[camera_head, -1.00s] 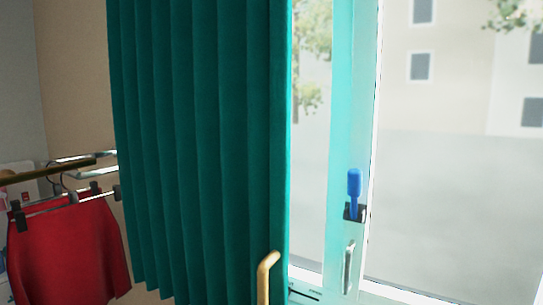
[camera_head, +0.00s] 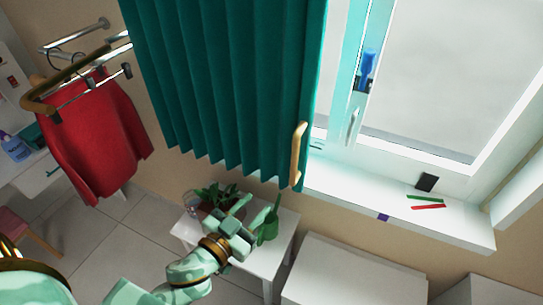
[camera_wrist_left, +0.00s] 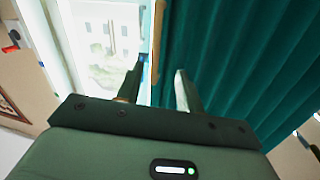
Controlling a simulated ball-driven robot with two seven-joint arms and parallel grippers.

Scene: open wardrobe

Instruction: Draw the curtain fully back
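The teal curtain (camera_head: 225,85) hangs in folds over the left part of the window, and bare glass shows to its right. A pale wooden handle (camera_head: 298,157) stands upright at the curtain's right edge. My left gripper (camera_head: 247,214) is below and left of the handle in the head view. In the left wrist view its two fingers (camera_wrist_left: 160,85) are apart with nothing between them. There the curtain (camera_wrist_left: 235,60) fills the right side, and the wooden handle (camera_wrist_left: 156,45) shows beyond the fingers. My right gripper is not in view.
A white side table (camera_head: 283,235) with a potted plant (camera_head: 215,197) and a green watering can (camera_head: 268,222) is around my left gripper. A red skirt (camera_head: 92,140) hangs on a rail at left. The window sill (camera_head: 350,190) holds small items.

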